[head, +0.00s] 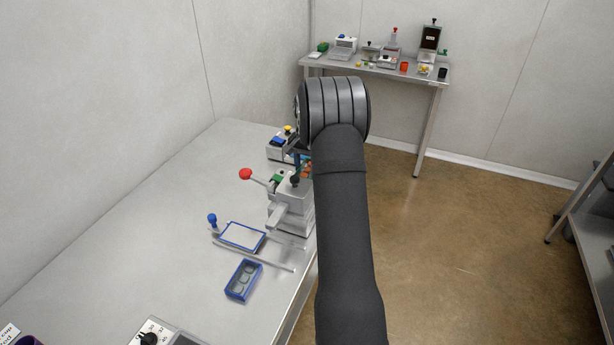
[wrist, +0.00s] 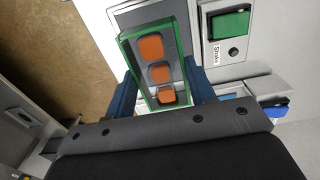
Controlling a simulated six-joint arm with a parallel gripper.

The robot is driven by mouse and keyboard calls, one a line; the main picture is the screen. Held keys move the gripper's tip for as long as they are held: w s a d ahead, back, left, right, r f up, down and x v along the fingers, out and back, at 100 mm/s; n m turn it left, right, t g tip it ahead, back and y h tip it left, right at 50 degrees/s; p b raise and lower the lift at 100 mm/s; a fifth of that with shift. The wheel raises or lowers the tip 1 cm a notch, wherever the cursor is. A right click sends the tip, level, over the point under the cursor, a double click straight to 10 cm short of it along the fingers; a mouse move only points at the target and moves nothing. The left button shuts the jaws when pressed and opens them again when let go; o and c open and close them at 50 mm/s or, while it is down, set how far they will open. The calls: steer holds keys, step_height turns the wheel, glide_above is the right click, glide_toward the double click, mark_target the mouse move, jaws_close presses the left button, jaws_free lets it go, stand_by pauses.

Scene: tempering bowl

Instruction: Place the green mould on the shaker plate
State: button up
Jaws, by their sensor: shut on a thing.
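The green mould (wrist: 127,50), a rectangular green frame with three orange rounded-square pieces in it, shows in the wrist view. My gripper (wrist: 163,92) is shut on it, with a blue finger at each side. I cannot tell whether the mould touches the plate. In the head view my arm hides most of the gripper and mould; a bit of orange (head: 307,168) shows.
On the steel table (head: 150,215) a grey machine with a red-knobbed lever (head: 246,174) stands near my arm. A blue-rimmed plate (head: 241,236) and a blue mould (head: 243,281) lie nearer. A yellow-knobbed device (head: 280,147) stands behind. The table's left side is clear.

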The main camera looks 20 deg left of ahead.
steer(key=shift+a+f, duration=0.1)
steer(key=shift+f, duration=1.95)
steer(key=o, duration=1.1)
steer(key=shift+f, duration=0.15)
step_height(320, 180, up, 12)
steer(key=shift+r, duration=0.15)
steer(key=shift+f, duration=4.1)
